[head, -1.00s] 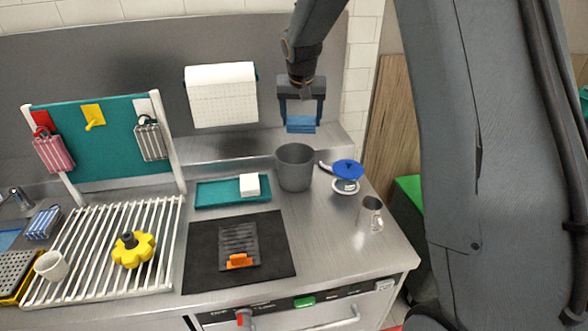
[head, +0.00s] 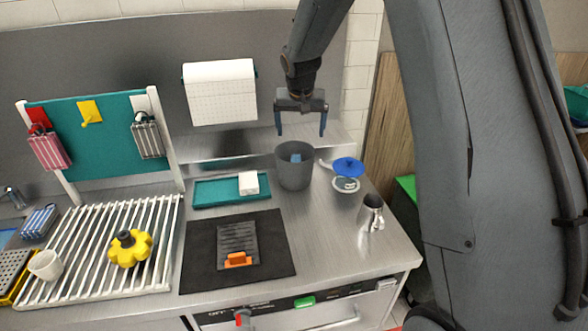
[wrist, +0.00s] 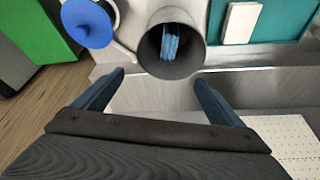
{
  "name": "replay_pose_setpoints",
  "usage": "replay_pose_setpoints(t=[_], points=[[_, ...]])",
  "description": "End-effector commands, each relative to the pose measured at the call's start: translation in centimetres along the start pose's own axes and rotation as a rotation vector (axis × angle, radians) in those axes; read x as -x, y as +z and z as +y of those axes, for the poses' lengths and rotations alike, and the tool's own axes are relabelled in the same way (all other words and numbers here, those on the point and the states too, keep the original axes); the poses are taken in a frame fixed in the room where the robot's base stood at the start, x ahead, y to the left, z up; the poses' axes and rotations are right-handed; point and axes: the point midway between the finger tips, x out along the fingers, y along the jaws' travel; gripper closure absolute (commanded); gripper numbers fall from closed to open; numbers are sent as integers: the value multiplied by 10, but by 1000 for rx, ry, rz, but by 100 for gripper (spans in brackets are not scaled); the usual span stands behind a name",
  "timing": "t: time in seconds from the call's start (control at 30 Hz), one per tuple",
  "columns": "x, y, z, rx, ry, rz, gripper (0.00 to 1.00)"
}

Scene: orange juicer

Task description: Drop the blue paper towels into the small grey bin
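The blue paper towels (head: 296,158) are inside the small grey bin (head: 294,177), with only their top showing above the near wall in the head view. In the wrist view the blue paper towels (wrist: 170,44) lie within the round mouth of the grey bin (wrist: 182,69). My gripper (head: 301,134) is open and empty above the bin. In the wrist view its two blue fingers are spread wide apart, with the gripper (wrist: 159,78) clear of the bin.
A teal tray (head: 211,193) with a white block (head: 249,183) is left of the bin. A blue-lidded jar (head: 347,167) and a metal jug (head: 371,215) stand to its right. A black mat (head: 200,262) lies in front. A paper roll (head: 220,95) hangs behind.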

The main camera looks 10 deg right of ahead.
Motion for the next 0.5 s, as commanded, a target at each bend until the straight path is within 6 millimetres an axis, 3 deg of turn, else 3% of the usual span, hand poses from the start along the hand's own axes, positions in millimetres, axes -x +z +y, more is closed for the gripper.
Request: replay_pose_setpoints(t=[0.27,0.5], points=[[7,-1,0,0,-1,2,9],[39,-1,0,0,-1,5,9]])
